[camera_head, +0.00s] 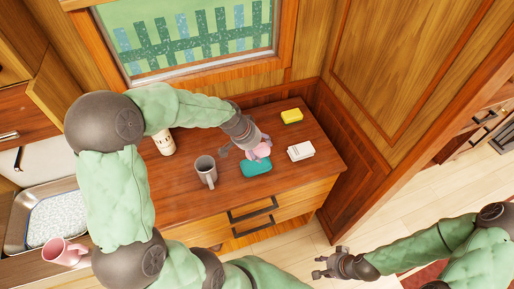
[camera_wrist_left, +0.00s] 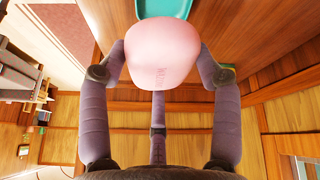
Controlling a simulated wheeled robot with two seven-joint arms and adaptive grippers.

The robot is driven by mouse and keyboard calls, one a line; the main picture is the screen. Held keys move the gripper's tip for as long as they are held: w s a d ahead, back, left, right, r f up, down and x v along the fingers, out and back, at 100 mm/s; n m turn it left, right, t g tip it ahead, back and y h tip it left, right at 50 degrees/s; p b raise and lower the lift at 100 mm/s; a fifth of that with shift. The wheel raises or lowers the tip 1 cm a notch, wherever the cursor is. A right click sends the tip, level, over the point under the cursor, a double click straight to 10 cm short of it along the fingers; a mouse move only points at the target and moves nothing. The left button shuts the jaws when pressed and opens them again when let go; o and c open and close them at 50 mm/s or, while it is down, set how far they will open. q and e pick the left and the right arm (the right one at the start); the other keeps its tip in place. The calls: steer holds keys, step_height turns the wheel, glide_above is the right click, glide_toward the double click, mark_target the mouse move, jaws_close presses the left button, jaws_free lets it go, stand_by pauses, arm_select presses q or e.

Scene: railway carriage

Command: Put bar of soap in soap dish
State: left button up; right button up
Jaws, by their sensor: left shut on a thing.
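The pink bar of soap (camera_head: 264,150) is held between the fingers of my left gripper (camera_head: 256,152), which is shut on it. In the left wrist view the soap (camera_wrist_left: 162,52) fills the space between the fingertips (camera_wrist_left: 160,72). The teal soap dish (camera_head: 255,169) lies on the wooden counter, just below and in front of the soap in the head view. Part of the dish (camera_wrist_left: 164,8) shows beyond the soap at the top of the left wrist view. I cannot tell whether the soap touches it. My right gripper (camera_head: 322,267) looks open and empty, low above the floor.
A grey mug (camera_head: 205,171) stands left of the dish. A white box (camera_head: 300,151) lies to its right and a yellow sponge (camera_head: 291,116) behind. A pale bottle (camera_head: 165,143) stands near my left arm. A pink mug (camera_head: 60,252) is at lower left.

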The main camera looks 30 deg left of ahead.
arm_select(q)
steer(key=shift+a, duration=0.4)
steer(key=shift+f, duration=0.1)
steer(key=shift+b, duration=0.3)
step_height(320, 180, down, 6)
steer(key=b, duration=0.5)
steer(key=shift+f+b, duration=0.2)
steer(key=shift+b, duration=0.1)
steer(key=shift+f+b, duration=0.5)
steer(key=shift+f, duration=0.1)
stand_by(0.3)
steer(key=o, duration=1.3)
